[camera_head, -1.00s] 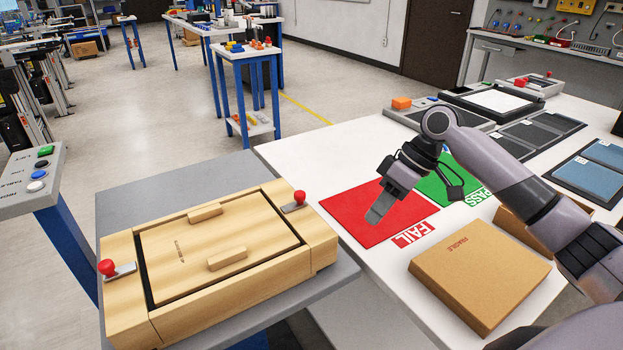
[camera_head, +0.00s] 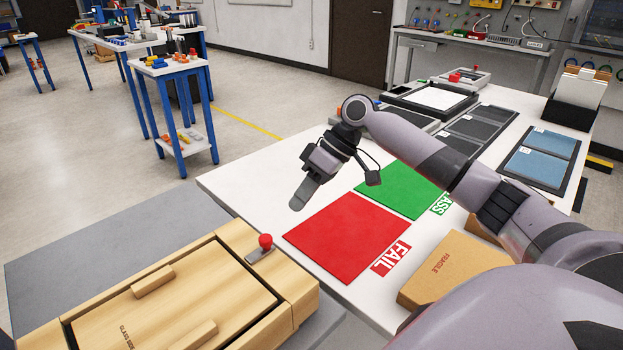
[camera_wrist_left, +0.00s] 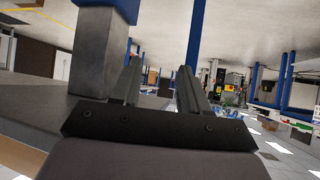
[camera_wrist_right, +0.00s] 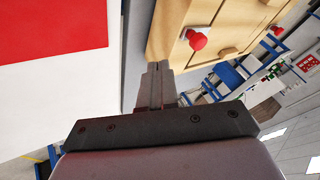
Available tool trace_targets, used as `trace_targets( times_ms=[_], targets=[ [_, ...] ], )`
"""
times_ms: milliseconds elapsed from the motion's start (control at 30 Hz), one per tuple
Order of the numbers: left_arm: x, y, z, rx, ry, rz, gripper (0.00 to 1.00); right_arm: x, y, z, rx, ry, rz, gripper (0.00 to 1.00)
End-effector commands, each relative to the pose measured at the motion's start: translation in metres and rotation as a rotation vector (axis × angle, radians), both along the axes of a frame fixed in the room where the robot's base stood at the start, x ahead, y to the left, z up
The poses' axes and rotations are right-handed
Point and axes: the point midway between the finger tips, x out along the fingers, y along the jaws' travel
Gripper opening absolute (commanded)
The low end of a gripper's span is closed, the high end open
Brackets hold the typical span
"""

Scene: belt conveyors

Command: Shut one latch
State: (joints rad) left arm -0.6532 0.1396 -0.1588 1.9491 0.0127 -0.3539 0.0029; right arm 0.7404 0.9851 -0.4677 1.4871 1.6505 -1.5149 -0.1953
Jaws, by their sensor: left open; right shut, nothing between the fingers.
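A wooden box with a lid (camera_head: 190,300) sits on a grey table at the lower left of the head view. One latch with a red knob (camera_head: 265,242) on a metal plate is on its far right end. In the right wrist view that latch (camera_wrist_right: 195,39) shows near, and another red knob (camera_wrist_right: 277,30) shows farther off. My right gripper (camera_head: 297,205) is shut and empty, above the white table, right of and beyond the box, apart from the latch. My left gripper (camera_wrist_left: 158,80) is open and empty, seen only in its wrist view, near a grey and blue post.
The white table holds a red FAIL mat (camera_head: 345,238), a green PASS mat (camera_head: 408,188) and a cardboard box (camera_head: 450,265). Grey table top (camera_head: 110,255) lies bare behind the wooden box. Blue-legged tables stand farther back.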

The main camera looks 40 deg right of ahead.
Motion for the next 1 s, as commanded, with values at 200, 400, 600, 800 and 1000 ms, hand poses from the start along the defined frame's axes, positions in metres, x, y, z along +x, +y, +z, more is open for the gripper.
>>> trace_targets(
  times_ms=[200, 400, 600, 800, 1000],
  targets=[
    [0.0, 0.0, 0.005, 0.0, 0.0, 0.0, 0.44, 0.002, 0.028, -0.024, -0.002, -0.002, 0.003, 0.0],
    [0.001, 0.0, 0.009, 0.001, -0.001, -0.001, 0.44, -0.005, 0.049, -0.024, -0.002, -0.001, 0.002, 0.0],
    [0.002, 0.0, 0.01, 0.0, -0.003, -0.001, 0.44, -0.008, 0.056, -0.025, 0.0, 0.0, 0.0, 0.0],
    [0.002, 0.0, 0.01, 0.0, -0.004, -0.001, 0.44, -0.008, 0.056, -0.025, -0.001, 0.0, 0.0, 0.0],
    [0.002, 0.0, 0.011, 0.0, -0.005, -0.001, 0.44, -0.007, 0.056, -0.025, 0.0, 0.0, 0.0, 0.0]
  ],
)
